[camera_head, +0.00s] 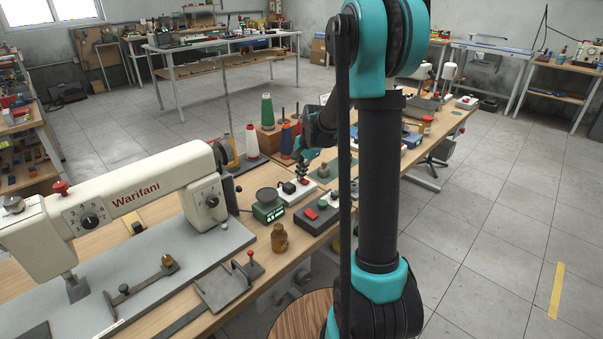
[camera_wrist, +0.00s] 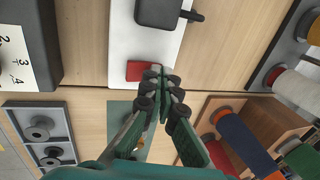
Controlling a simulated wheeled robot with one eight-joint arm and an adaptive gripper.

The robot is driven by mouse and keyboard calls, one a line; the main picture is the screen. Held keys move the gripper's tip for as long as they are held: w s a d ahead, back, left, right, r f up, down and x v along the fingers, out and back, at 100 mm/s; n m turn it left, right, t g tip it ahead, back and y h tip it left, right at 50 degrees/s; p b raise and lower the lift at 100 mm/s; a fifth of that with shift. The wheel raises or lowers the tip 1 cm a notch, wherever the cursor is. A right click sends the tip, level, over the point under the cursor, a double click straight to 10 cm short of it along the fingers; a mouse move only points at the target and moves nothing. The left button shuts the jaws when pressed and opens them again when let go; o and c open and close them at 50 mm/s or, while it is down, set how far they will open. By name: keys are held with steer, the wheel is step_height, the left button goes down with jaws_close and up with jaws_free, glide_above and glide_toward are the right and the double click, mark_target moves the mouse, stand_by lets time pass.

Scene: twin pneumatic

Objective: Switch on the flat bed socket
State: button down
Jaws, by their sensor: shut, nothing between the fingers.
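A white socket plate (camera_head: 296,194) lies on the wooden bench to the right of the Warifani sewing machine. A black plug (camera_head: 288,187) stands in it, and a red switch (camera_head: 303,182) sits at its far end. In the wrist view the plate (camera_wrist: 147,46) runs down from the top, with the plug (camera_wrist: 160,12) above and the red switch (camera_wrist: 140,71) at its lower end. My gripper (camera_wrist: 165,77) is shut and empty, its fingertips at the right edge of the red switch. Whether they touch it is unclear. In the head view my gripper (camera_head: 302,172) is just above the switch.
The Warifani machine (camera_head: 130,190) fills the left bench. Thread cones (camera_head: 267,111) stand behind. Another red-switched white plate (camera_head: 467,102) lies farther right.

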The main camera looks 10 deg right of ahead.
mark_target(304, 181)
stand_by(0.3)
steer(key=shift+s+d, duration=0.1)
steer(key=shift+s+d, duration=0.35)
steer(key=shift+s, duration=0.15)
steer(key=shift+r, duration=0.1)
step_height(304, 181, up, 14)
stand_by(0.6)
steer(key=s+d+f+n+h, duration=0.1)
steer(key=s+f+n, duration=0.4)
steer(key=s, duration=1)
steer(key=s+d+f+n+t, duration=0.1)
steer(key=s+f+n, duration=0.4)
steer(key=s+f, duration=0.6)
steer(key=s, duration=0.3)
steer(key=shift+s+d+n+t+h, duration=0.15)
steer(key=shift+s+n+t+h, duration=0.15)
steer(key=shift+s+n+h, duration=0.1)
